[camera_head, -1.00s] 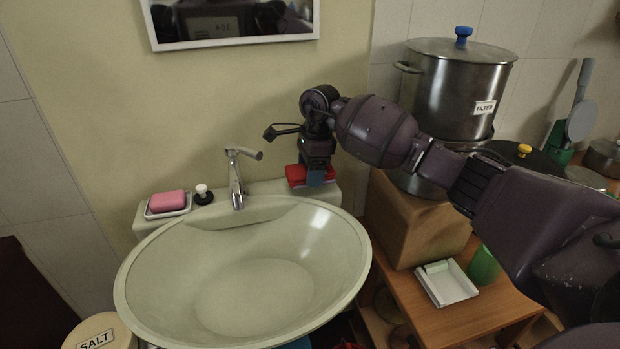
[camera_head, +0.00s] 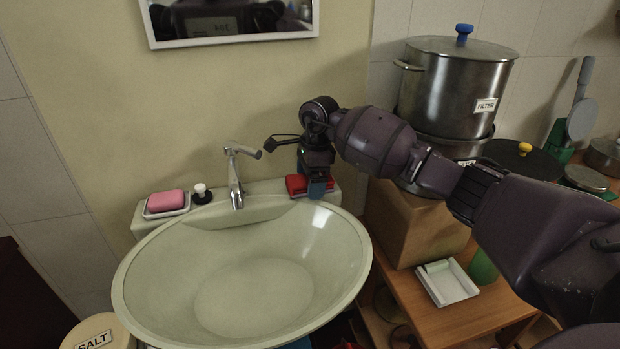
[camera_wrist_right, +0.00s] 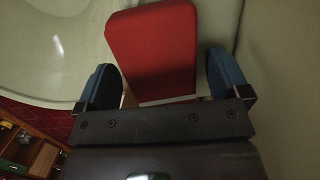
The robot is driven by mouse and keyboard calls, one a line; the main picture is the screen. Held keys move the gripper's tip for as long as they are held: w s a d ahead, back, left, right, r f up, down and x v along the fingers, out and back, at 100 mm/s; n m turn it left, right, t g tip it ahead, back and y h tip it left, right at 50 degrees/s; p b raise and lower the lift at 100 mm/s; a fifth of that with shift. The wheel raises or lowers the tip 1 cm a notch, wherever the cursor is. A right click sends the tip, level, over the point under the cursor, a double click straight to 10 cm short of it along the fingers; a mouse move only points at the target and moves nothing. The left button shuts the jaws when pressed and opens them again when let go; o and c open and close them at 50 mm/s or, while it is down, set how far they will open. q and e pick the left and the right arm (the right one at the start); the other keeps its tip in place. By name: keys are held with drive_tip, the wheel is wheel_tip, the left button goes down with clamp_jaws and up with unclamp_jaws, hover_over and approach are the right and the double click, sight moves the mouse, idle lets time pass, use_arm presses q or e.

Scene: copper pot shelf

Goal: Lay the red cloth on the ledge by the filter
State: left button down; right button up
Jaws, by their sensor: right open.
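The red cloth (camera_head: 296,184), a folded block, lies on the right end of the sink's pale back ledge (camera_head: 262,187), right of the tap. In the right wrist view the cloth (camera_wrist_right: 152,45) is just ahead of and between the blue fingertips, with gaps at both sides. My right gripper (camera_head: 318,189) points down at the cloth's right end and is open. It hides part of the cloth in the head view. The pot labelled FILTER (camera_head: 450,95) stands to the right on a cardboard box. My left gripper is out of view.
The tap (camera_head: 236,180), a black-and-white stopper (camera_head: 202,194) and pink soap in a dish (camera_head: 165,200) sit on the ledge to the left. The basin (camera_head: 255,290) is empty. A small white tray (camera_head: 447,284) lies on the wooden table at right.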

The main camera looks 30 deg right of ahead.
drive_tip(key=shift+s+d+r+p, duration=0.1)
drive_tip(key=shift+d+r+p, duration=0.05)
drive_tip(key=shift+r, duration=1.2)
drive_tip(key=shift+w+d+r+p, duration=0.1)
drive_tip(key=shift+d+r, duration=0.05)
drive_tip(key=shift+r, duration=1.15)
drive_tip(key=shift+s+d+r+p, duration=0.1)
drive_tip(key=shift+d+r+p, duration=0.05)
drive_tip(key=shift+r, duration=1.2)
